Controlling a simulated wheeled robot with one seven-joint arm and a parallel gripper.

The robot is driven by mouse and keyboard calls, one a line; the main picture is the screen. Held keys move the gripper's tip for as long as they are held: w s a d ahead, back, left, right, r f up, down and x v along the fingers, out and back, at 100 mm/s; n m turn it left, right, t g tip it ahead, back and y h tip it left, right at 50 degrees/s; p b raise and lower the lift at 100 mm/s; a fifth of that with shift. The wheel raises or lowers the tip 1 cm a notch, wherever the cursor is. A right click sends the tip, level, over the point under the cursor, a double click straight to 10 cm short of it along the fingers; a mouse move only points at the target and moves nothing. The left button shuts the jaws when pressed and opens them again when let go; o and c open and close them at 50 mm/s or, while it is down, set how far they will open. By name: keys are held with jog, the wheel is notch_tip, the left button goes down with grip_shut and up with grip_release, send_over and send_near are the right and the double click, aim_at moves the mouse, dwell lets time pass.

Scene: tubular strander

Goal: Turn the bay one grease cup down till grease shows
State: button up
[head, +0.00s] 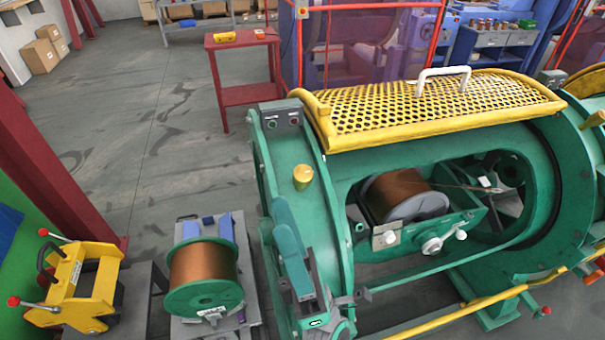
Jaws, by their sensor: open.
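A brass-yellow grease cup (303,178) stands on the green end housing (265,160) of the strander, left of the open bay. Its cap is round and smooth; no grease can be made out around it.
A yellow mesh guard (430,108) with a white handle (444,76) covers the top of the strander. A copper bobbin (402,195) sits inside the bay. A green copper spool (203,275) and a yellow lifting fixture (80,285) stand at left. A red table (240,95) is behind.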

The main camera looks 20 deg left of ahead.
jog(key=s+a+r+n+g+h, duration=0.1)
jog(key=a+r+n+g+h, duration=0.15)
jog(key=n+g, duration=1.05)
jog(key=s+a+r+n+g+h, duration=0.15)
jog(key=a+r+n+g, duration=0.25)
jog(key=n+g, duration=0.85)
jog(key=n+t+h, duration=1.3)
jog(key=t+h, duration=0.2)
jog(key=h, duration=0.6)
send_near(303, 175)
jog(key=shift+g, duration=0.25)
jog(key=x, duration=1)
jog(key=shift+w+f, duration=0.1)
jog(key=shift+w, duration=0.2)
jog(key=shift+c, duration=0.5)
